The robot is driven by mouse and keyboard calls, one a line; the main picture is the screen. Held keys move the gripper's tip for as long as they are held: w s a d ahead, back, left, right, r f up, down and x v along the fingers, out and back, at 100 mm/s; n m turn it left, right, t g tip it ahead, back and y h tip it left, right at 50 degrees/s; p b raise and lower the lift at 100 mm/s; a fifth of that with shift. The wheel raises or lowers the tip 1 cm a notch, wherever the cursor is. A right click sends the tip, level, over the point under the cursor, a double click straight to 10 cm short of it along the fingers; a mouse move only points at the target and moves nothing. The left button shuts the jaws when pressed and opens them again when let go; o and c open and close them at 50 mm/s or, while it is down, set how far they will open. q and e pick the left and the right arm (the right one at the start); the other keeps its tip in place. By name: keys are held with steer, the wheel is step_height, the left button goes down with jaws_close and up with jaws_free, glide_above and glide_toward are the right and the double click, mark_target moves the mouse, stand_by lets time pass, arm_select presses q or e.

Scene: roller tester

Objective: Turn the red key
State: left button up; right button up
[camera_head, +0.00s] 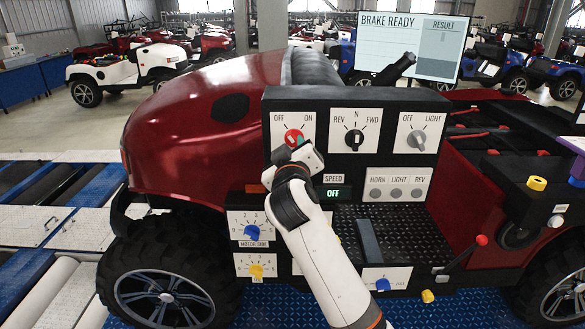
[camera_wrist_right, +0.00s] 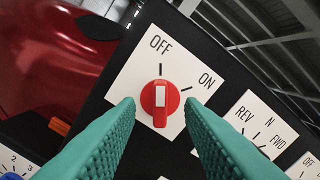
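The red key (camera_head: 293,136) is a round red knob on a white OFF/ON plate (camera_head: 279,124) on the black panel. In the right wrist view the red key (camera_wrist_right: 160,103) has a white bar that lines up with the OFF tick. My right gripper (camera_head: 297,144) is in front of the plate and partly covers the key in the head view. In the right wrist view its two teal fingers (camera_wrist_right: 160,112) are open, one on each side of the key, with gaps between them and it. My left gripper is not in view.
To the right on the panel are a REV/N/FWD knob (camera_head: 354,140) and an OFF/LIGHT knob (camera_head: 416,139). Below are a SPEED display (camera_head: 333,193) reading OFF and a blue motor side knob (camera_head: 252,232). A screen (camera_head: 410,45) behind reads BRAKE READY.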

steer(key=s+b, duration=0.3)
steer(key=s, duration=0.6)
steer(key=shift+s, duration=0.1)
